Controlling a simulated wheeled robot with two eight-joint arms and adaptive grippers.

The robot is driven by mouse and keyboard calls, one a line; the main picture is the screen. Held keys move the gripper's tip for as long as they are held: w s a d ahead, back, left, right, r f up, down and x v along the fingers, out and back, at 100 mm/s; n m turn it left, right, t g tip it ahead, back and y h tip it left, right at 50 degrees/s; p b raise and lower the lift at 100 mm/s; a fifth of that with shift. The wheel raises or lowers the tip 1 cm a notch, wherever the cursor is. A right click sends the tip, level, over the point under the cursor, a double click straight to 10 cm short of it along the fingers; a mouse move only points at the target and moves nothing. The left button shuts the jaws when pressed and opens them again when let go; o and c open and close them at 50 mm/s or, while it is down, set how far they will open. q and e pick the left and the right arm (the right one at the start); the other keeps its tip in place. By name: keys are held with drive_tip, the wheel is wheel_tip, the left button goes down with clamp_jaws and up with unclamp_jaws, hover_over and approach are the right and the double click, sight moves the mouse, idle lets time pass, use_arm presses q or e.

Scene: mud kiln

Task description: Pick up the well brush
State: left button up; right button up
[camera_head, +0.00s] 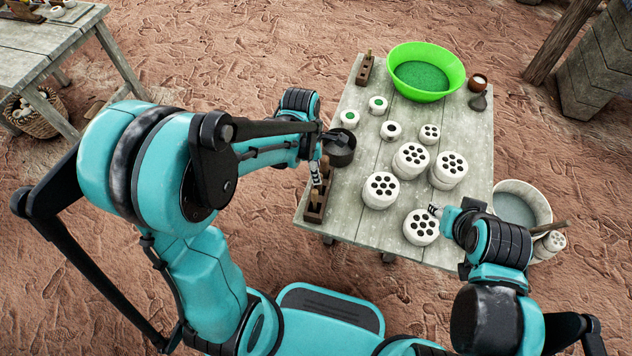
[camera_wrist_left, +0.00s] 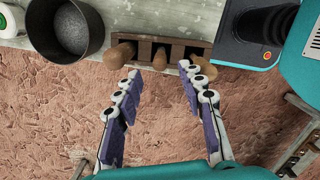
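A dark brown wooden rack (camera_head: 316,208) sits at the table's near left edge. It also shows in the left wrist view (camera_wrist_left: 182,42), with several rounded wooden handles in its slots. In the head view the left gripper (camera_head: 316,175) is over the rack. My right gripper (camera_head: 436,211) is by a white holed cylinder (camera_head: 421,228); its opening is unclear.
A black pot (camera_head: 340,152) stands just beyond the rack. Several white holed cylinders and small paint pots fill the table's middle. A green basin (camera_head: 454,74) and another brown rack (camera_head: 365,71) are at the far end. A pale bucket (camera_head: 540,200) stands to the right.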

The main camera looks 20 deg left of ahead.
use_arm(q)
drive_tip(key=f+b, duration=0.1)
drive_tip(key=f, duration=0.1)
drive_tip(key=d+f+b, duration=0.1)
drive_tip(key=f, duration=0.1)
drive_tip(key=f+b, duration=0.1)
drive_tip(key=f, duration=0.1)
drive_tip(key=shift+w+d+f, duration=0.2)
drive_tip(key=shift+d+f, duration=0.05)
drive_tip(key=shift+f, duration=0.05)
drive_tip(key=shift+f+b, duration=0.35)
drive_tip(key=shift+f, duration=0.05)
drive_tip(key=shift+r, duration=0.1)
drive_tip(key=shift+c, duration=0.9)
clamp_jaws()
